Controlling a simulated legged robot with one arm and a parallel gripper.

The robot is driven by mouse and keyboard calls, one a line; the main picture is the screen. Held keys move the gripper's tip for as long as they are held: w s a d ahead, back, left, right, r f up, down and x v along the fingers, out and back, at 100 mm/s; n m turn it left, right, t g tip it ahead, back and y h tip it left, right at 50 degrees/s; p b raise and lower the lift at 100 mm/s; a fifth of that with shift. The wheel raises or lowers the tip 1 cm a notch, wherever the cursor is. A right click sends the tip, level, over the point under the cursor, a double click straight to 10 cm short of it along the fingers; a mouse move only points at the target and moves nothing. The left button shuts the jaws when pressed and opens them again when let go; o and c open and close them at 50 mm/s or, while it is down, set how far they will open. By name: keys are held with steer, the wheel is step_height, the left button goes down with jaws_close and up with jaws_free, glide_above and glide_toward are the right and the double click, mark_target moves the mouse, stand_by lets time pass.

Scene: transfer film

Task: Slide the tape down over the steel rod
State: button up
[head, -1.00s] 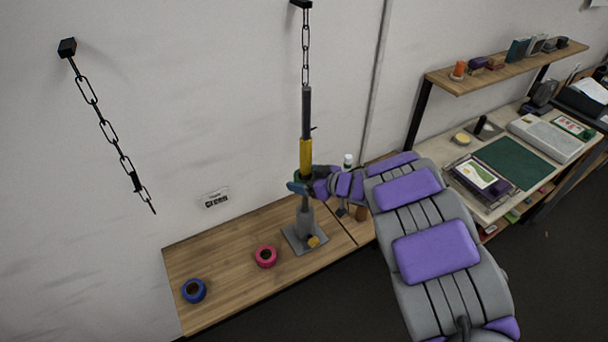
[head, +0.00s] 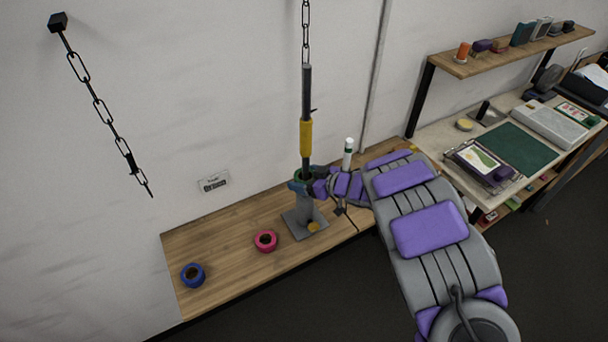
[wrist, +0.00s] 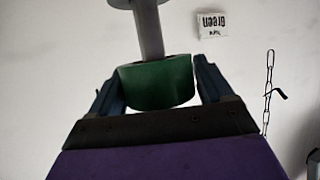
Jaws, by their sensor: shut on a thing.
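My gripper (head: 299,185) is at the lower rod, just above or at the top of the post. It is shut on the green tape (wrist: 157,84), one finger on each side. The tape also shows as a small green patch in the head view (head: 301,175). In the inverted wrist view the grey post (wrist: 148,32) meets the tape; the tape's hole is hidden.
A pink tape roll (head: 265,241) and a blue tape roll (head: 193,275) lie on the wooden bench (head: 225,255). A small yellow thing (head: 313,227) lies on the base plate. A white bottle (head: 347,155) stands behind my arm. A chain (head: 105,110) hangs at left.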

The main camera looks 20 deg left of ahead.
steer(key=shift+f+b, duration=0.7)
steer(key=shift+f, duration=1.85)
steer(key=o, duration=1)
steer(key=shift+d, duration=0.1)
steer(key=v, duration=1.7)
steer(key=shift+d+p, duration=0.1)
steer(key=shift+p, duration=0.2)
